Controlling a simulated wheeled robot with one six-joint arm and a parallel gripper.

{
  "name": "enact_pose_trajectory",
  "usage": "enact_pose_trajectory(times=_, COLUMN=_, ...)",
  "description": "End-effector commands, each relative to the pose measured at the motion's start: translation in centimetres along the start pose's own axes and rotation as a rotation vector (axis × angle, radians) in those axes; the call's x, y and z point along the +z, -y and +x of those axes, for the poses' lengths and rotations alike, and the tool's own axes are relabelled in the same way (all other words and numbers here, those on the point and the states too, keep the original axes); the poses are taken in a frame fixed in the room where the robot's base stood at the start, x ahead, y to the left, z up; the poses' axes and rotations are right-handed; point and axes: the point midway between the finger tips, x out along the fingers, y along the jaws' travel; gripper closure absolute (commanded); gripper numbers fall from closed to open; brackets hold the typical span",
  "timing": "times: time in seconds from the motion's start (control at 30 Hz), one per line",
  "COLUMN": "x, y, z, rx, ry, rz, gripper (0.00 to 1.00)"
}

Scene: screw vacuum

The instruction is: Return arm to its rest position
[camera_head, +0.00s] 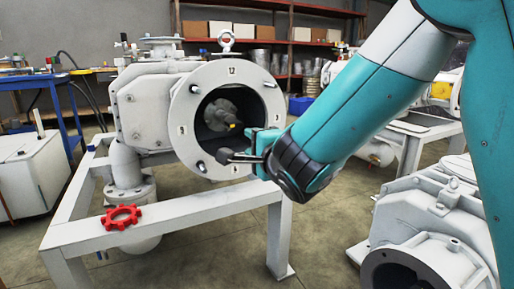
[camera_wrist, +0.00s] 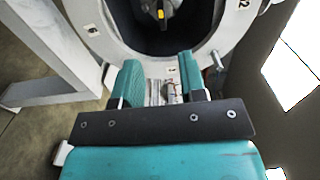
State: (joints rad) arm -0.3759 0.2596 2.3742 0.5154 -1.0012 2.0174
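The white vacuum pump (camera_head: 165,105) stands on a white frame, with its round numbered flange (camera_head: 185,95) facing me. A dark opening in the flange holds a grey shaft with a yellow tip (camera_head: 232,126). My gripper (camera_head: 238,150) is in front of the lower right of the flange. In the wrist view my gripper (camera_wrist: 158,82) has its two teal fingers apart, with nothing between them; the flange (camera_wrist: 170,70) lies beyond them. I cannot tell whether the fingers touch the flange.
Another pump (camera_head: 435,225) stands at the lower right. A white box (camera_head: 33,172) and a blue table (camera_head: 45,84) are at the left. Shelves (camera_head: 265,40) stand behind. Some floor (camera_head: 335,215) is clear.

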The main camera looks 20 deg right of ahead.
Motion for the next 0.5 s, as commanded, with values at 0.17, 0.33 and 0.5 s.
enact_pose_trajectory(times=0.17, x=-0.01, y=-0.09, z=-1.23, rx=0.000, ry=0.000, rz=0.000, gripper=0.62)
enact_pose_trajectory(times=0.33, x=-0.03, y=-0.04, z=-1.31, rx=0.001, ry=-0.001, rz=0.000, gripper=0.62)
enact_pose_trajectory(times=0.5, x=-0.03, y=-0.03, z=-1.29, rx=0.001, ry=-0.001, rz=0.000, gripper=0.62)
